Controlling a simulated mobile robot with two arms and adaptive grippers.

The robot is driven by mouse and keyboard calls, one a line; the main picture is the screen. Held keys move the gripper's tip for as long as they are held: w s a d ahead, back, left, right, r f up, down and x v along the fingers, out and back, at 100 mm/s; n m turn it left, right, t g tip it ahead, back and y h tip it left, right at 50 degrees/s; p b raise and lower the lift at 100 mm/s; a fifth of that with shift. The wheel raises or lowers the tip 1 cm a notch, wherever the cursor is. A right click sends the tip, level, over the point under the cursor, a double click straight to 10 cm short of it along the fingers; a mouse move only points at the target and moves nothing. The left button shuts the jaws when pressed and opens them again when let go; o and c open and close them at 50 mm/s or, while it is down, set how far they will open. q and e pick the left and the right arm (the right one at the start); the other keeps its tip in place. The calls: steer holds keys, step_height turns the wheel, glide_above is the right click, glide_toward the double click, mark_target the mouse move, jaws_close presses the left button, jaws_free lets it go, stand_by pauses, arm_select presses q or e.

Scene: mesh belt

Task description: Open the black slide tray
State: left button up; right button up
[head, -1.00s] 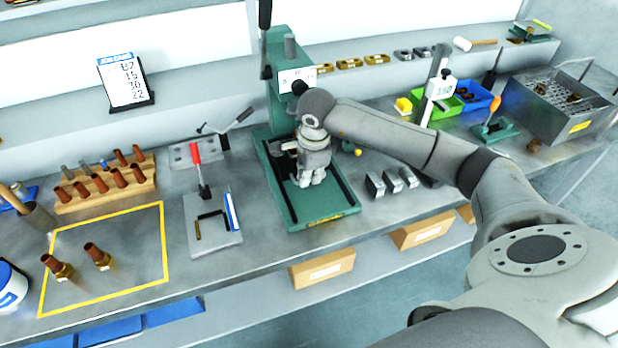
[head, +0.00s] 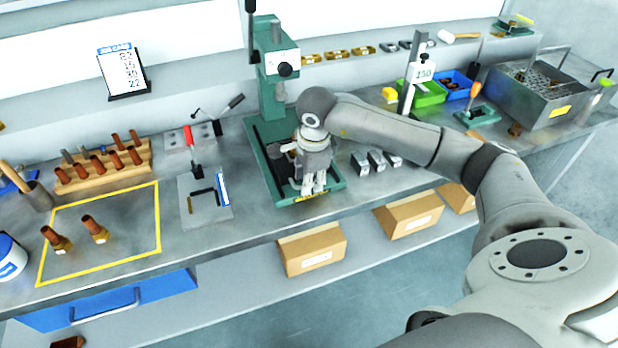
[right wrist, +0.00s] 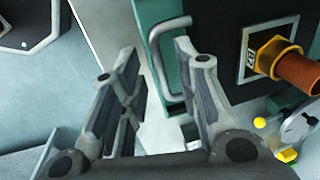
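The black slide tray (right wrist: 222,82) shows in the right wrist view as a dark surface edged by green. A grey U-shaped handle (right wrist: 157,68) stands out from its green front. In the head view the tray lies in the green press base (head: 262,170), partly hidden by my arm. My right gripper (head: 314,190) points down over the front end of that base. In the right wrist view my right gripper (right wrist: 156,53) is open and empty. Its fingers lie on either side of the handle's direction; contact cannot be told. My left gripper is not in view.
A brass fitting with a copper tube (right wrist: 285,62) sits by a B7 label on the tray. The green press column (head: 272,95) rises behind. Grey blocks (head: 376,160) stand to the right, a grey fixture (head: 207,205) to the left. Cardboard bins (head: 311,250) hang below the front edge.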

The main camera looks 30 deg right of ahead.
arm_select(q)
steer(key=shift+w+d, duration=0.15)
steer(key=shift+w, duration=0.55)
arm_select(e)
step_height(320, 180, up, 11)
steer(key=s, duration=0.1)
steer(key=shift+s+a+r, duration=0.15)
steer(key=shift+s+a, duration=0.05)
steer(key=shift+s, duration=0.15)
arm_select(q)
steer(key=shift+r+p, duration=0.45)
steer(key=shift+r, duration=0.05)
arm_select(e)
steer(key=f, duration=0.4)
steer(key=w+f, duration=0.1)
steer(key=f, duration=0.6)
steer(key=shift+w+d+f, duration=0.25)
steer(key=shift+w+f, duration=0.1)
steer(key=shift+f, duration=0.05)
steer(key=shift+c, duration=0.3)
jaws_close()
